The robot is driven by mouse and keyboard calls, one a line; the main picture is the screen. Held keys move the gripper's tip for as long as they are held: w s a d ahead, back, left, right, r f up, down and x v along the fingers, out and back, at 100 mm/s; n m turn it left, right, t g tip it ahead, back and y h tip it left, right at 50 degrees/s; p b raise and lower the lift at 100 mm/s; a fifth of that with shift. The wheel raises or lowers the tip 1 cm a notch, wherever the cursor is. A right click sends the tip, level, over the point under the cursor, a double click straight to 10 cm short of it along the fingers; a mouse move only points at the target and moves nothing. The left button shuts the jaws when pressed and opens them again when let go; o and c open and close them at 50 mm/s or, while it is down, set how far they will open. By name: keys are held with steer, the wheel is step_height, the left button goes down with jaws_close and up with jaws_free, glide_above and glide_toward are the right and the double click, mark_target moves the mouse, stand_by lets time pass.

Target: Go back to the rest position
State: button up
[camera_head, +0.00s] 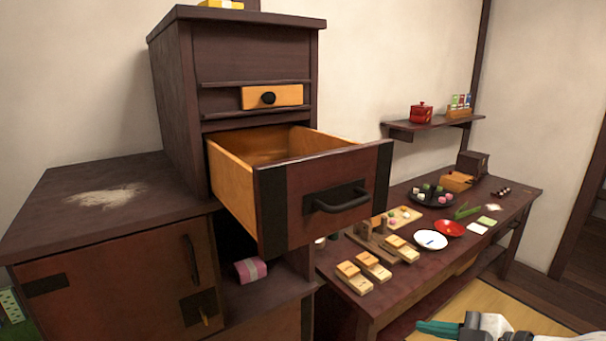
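My gripper (440,328) shows at the bottom edge, right of centre, with teal fingertip pads and a dark and white body. It is cut off by the frame, so I cannot tell whether it is open or shut. It is low in front of the long table and apart from the dark chest (250,55). The chest's large drawer (330,190) is pulled far out, with its black handle facing the room. The visible part of its inside looks empty; the rest is hidden by its front.
A long low table (500,195) holds wooden blocks (354,278), a white plate (430,240), a red dish (449,228) and a black plate of sweets (430,196). A wall shelf (430,124) carries a red pot (420,112). The open drawer juts into the room. Yellow tatami (500,305) shows below.

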steer(key=s+d+f+m+g+h, duration=0.2)
steer(key=s+f+m, duration=0.4)
steer(key=f, duration=0.4)
steer(key=s+d+f+m+g+h, duration=0.1)
steer(key=s+f+m+g+h, duration=0.2)
steer(key=s+f, duration=0.55)
steer(key=s+d+f+m+g+h, duration=0.1)
steer(key=s+d+f+m, duration=0.1)
steer(key=s, duration=0.5)
steer(key=s+d+f+m+g+h, duration=0.1)
steer(key=s+d+f+m+h, duration=0.1)
steer(key=s+f+m, duration=0.2)
steer(key=s+f, duration=0.1)
steer(key=s, duration=0.1)
steer(key=shift+s+d+f+m+g+p, duration=0.3)
steer(key=shift+s+f+g, duration=0.1)
